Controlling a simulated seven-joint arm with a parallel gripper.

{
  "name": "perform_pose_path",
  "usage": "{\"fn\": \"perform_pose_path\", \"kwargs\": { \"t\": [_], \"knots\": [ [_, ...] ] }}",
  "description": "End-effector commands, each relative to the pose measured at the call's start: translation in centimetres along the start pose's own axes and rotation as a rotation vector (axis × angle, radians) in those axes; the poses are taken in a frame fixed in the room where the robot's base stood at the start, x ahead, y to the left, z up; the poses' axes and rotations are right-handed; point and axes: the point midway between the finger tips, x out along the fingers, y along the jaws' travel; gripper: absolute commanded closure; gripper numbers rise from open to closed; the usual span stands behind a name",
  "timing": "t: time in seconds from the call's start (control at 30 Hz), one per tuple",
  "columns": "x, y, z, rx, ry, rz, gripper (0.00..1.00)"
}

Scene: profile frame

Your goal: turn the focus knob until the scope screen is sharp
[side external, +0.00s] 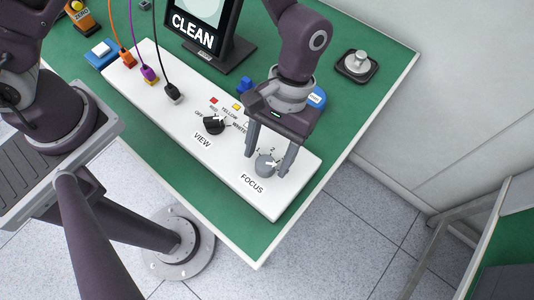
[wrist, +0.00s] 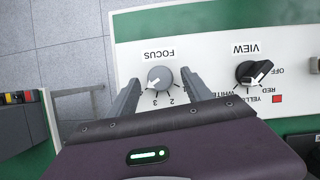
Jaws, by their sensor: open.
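The grey focus knob (side external: 265,166) stands at the right end of the white panel, above the word FOCUS. It also shows in the wrist view (wrist: 160,77), with its white pointer toward the lower left, near the 3 side of the scale. My gripper (side external: 268,160) is open and low over the panel, with one finger on either side of the knob. In the wrist view its fingertips (wrist: 160,79) flank the knob; I cannot tell whether they touch it. The scope screen (side external: 201,24) shows CLEAN in crisp white letters under a pale round shape; its top is cut off.
A black view knob (side external: 213,125) sits left of the focus knob. Orange, purple and black cables (side external: 172,92) plug into the panel (side external: 130,75). A blue button (side external: 316,99) is behind my gripper. A metal piece on a dark base (side external: 357,65) stands at the back right.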

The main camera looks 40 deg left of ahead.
Motion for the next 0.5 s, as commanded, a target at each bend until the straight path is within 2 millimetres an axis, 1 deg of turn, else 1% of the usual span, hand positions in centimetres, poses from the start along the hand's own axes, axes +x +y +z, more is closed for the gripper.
{"fn": "perform_pose_path", "kwargs": {
  "t": [0.03,0.1,0.23,0.33,0.5],
  "knots": [
    [-1.1,0.1,-0.1,0.0,0.005,0.004,0.42],
    [-2.7,0.1,-0.1,0.0,0.005,0.003,0.42],
    [-5.0,0.1,-0.1,0.0,0.004,0.003,0.42],
    [-5.8,0.0,0.0,0.0,0.001,0.001,0.42],
    [-6.0,0.0,0.0,0.0,0.001,0.0,0.42]
  ]
}}
